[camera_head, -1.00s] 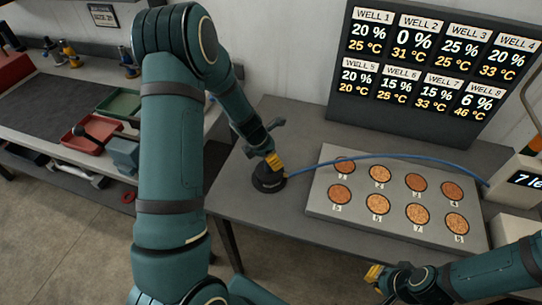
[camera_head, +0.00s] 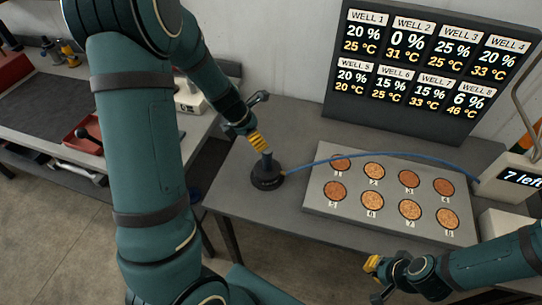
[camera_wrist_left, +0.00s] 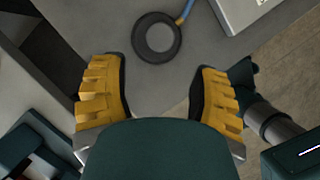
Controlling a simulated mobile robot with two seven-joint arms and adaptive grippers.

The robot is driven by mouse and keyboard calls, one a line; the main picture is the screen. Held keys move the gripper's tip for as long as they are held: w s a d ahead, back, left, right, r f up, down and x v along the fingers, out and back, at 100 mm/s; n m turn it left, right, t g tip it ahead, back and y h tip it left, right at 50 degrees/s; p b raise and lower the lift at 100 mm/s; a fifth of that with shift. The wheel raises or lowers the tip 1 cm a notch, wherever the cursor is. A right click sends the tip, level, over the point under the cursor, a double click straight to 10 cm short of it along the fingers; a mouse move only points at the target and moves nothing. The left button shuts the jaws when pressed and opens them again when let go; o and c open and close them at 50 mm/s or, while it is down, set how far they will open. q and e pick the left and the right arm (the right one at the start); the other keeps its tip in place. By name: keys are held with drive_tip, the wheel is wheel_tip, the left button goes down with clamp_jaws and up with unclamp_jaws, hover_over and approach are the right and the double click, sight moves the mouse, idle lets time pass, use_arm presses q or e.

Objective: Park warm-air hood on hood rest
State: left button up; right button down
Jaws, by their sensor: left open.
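The warm-air hood (camera_head: 266,177) is a dark round piece with an upright stem, standing upright at the left end of the grey bench. The blue hose (camera_head: 370,156) runs from it to the right. A lettered dark base shows at its foot; I cannot tell the hood rest apart from the hood. My left gripper (camera_head: 258,126) is open just above the stem and apart from it. In the left wrist view the hood (camera_wrist_left: 140,40) shows as a dark ring beyond the empty yellow fingers (camera_wrist_left: 158,98). My right gripper (camera_head: 374,281) is open and empty at the bench's front edge.
A pale plate (camera_head: 320,205) with several numbered round wells lies on the bench. A dark display (camera_head: 400,117) with well readings stands behind it. A device reading "7 left" (camera_head: 515,180) stands at the right. A second bench (camera_head: 40,105) with a red tray is at the left.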

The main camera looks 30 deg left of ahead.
use_arm(q)
drive_tip(key=s+d+f+m, duration=0.3)
drive_tip(key=d+f+m, duration=0.1)
drive_tip(key=m, duration=0.3)
drive_tip(key=s+d+f+m+g, duration=0.1)
drive_tip(key=s+d+f+m, duration=0.2)
drive_tip(key=d+f+m, duration=0.2)
drive_tip(key=s+d+f+m, duration=0.3)
drive_tip(key=d+f+m, duration=0.2)
drive_tip(key=d+m, duration=0.2)
drive_tip(key=shift+d+m+g, duration=0.25)
drive_tip(key=shift+m+g, duration=0.15)
drive_tip(key=shift+m, duration=0.4)
drive_tip(key=s+d+f+m+h, duration=0.1)
drive_tip(key=s+d+m, duration=0.2)
drive_tip(key=d+m, duration=0.4)
drive_tip(key=shift+s+h, duration=0.3)
drive_tip(key=shift+h, duration=0.1)
